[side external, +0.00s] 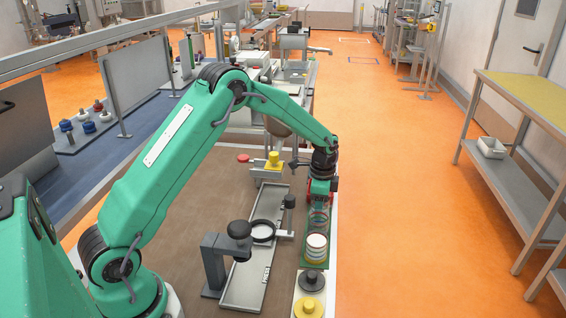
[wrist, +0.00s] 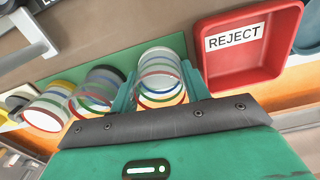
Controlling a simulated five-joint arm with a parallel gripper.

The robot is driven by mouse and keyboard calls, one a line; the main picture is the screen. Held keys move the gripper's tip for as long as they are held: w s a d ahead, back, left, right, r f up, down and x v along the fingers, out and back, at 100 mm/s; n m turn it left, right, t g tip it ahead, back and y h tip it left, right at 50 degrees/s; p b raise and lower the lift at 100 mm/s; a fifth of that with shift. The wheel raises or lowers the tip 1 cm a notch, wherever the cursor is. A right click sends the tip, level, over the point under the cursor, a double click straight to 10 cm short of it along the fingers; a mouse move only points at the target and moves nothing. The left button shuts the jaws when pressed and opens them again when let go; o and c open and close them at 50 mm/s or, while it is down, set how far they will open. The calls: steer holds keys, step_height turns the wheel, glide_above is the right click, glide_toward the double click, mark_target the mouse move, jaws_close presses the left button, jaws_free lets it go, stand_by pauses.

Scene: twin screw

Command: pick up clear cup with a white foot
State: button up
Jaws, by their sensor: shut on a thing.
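My gripper (wrist: 160,95) is shut on a clear cup (wrist: 160,75) with thin coloured bands, and its fingers press on both sides of it. The foot looks pale, partly blurred through the clear wall. In the side view my gripper (side external: 320,195) points down at the far part of a green mat (side external: 303,235), with clear banded glassware below it. I cannot tell whether the held cup touches the mat.
A red tray labelled REJECT (wrist: 240,60) lies right of the held cup. A grey tray (side external: 243,285) and a dark stand with a ring (side external: 262,231) are left of the mat. Black (side external: 312,281) and yellow (side external: 309,307) knobbed pieces sit at the near end. The orange floor lies beyond the table's right edge.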

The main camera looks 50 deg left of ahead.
steer(key=shift+r, duration=0.1)
step_height(320, 180, up, 10)
stand_by(0.6)
stand_by(0.4)
step_height(320, 180, up, 5)
steer(key=s+a, duration=0.3)
steer(key=s, duration=1.6)
step_height(320, 180, down, 7)
steer(key=shift+w+d+r, duration=0.15)
steer(key=shift+w+r, duration=0.05)
steer(key=shift+w, duration=0.15)
steer(key=shift+f, duration=0.2)
steer(key=shift+f, duration=2.15)
steer(key=shift+f, duration=0.95)
stand_by(0.3)
